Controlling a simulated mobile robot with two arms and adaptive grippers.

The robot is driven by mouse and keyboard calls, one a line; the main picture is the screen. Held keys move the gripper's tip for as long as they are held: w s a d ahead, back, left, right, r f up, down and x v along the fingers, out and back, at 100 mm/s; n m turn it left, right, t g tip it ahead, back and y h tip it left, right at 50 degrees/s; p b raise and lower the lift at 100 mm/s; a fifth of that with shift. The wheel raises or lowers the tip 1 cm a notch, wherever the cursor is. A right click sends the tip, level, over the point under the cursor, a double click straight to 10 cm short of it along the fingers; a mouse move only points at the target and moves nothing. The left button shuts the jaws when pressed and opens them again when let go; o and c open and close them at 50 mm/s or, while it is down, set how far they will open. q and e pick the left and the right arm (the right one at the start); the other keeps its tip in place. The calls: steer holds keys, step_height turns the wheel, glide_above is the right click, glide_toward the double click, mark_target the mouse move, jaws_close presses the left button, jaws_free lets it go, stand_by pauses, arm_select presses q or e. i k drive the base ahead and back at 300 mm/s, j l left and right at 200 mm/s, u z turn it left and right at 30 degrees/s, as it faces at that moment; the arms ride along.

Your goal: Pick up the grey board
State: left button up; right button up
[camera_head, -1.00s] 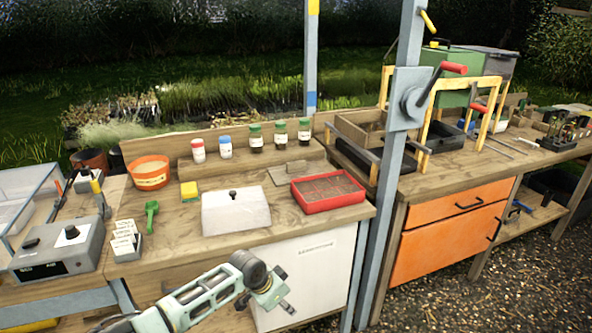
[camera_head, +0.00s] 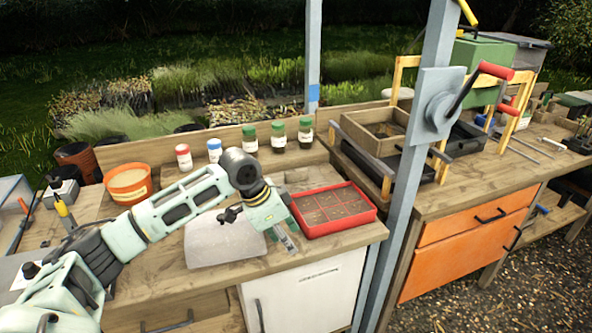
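The grey board, a flat grey-brown piece (camera_head: 297,178), lies on the bench behind the red tray's left corner. My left arm and gripper partly hide it. My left gripper (camera_head: 286,239) points down in front of the red tray's left side, over the bench's front part, apart from the board. Its fingers are small and overlap in this view, so I cannot tell whether they are open. My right gripper is out of view.
A red tray of soil (camera_head: 335,208) stands right of my gripper. A pale translucent lid (camera_head: 222,242) lies to its left, partly under my arm. Several capped bottles (camera_head: 250,138) and an orange pot (camera_head: 128,184) stand behind. A grey post (camera_head: 401,190) rises at the right.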

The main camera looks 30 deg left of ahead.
mark_target(305, 179)
steer(key=i+j, duration=0.9)
steer(key=i, duration=0.25)
